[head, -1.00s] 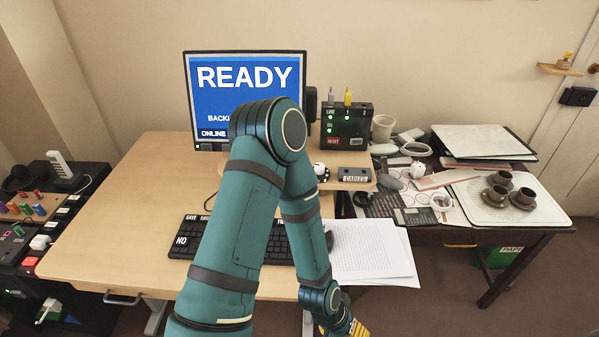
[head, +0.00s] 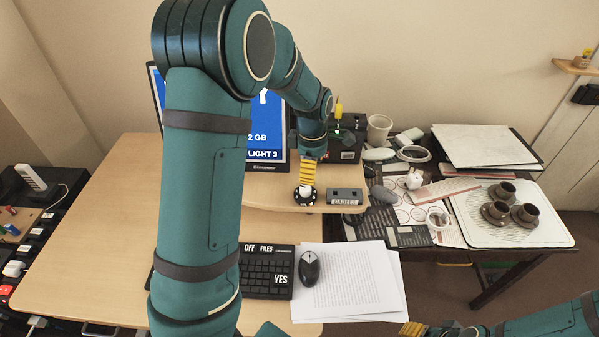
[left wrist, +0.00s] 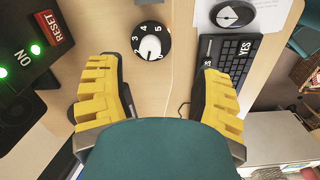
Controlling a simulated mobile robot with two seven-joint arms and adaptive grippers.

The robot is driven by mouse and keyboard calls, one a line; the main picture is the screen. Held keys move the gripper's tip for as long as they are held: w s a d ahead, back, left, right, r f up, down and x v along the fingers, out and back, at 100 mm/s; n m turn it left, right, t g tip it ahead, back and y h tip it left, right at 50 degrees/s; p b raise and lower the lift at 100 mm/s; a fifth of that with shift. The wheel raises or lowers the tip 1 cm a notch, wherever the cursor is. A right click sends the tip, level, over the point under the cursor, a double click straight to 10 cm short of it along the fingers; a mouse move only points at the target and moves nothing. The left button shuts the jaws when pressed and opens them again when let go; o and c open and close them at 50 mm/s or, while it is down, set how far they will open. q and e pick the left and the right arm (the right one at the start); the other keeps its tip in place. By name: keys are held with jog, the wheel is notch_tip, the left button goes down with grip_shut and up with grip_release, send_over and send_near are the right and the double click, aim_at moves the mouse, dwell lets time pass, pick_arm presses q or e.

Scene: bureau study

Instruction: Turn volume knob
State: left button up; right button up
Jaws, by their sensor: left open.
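The volume knob (head: 305,195) is a round black dial with a white cap and white numbers, on the small wooden shelf (head: 262,197) below the monitor. In the left wrist view the knob (left wrist: 151,41) sits ahead of the fingers, its numbers facing me. My left gripper (head: 308,172) has yellow ribbed fingers and is just above the knob in the head view. In the left wrist view its fingers (left wrist: 158,88) are spread wide with nothing between them. My right gripper (head: 412,329) shows only its yellow tip at the bottom edge, away from the knob.
A grey cable box (head: 346,197) sits right of the knob. A black box with a RESET button (left wrist: 54,28) stands behind. The monitor (head: 268,130) is partly hidden by my left arm. A keyboard (head: 266,272), mouse (head: 310,268) and papers (head: 355,285) lie in front.

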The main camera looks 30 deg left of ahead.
aim_at(306, 187)
pick_arm(q)
jog(key=f+b, duration=0.1)
jog(key=f, duration=0.2)
jog(key=a+f+n+b, duration=0.1)
jog(key=f, duration=0.3)
jog(key=a+f+n+b, duration=0.1)
jog(key=f, duration=0.2)
jog(key=shift+w+a+f, duration=0.1)
jog(key=shift+w+f, duration=0.15)
jog(key=shift+w, duration=0.05)
pick_arm(e)
jog(key=x, duration=0.3)
jog(key=shift+d, duration=0.15)
pick_arm(q)
grip_shut()
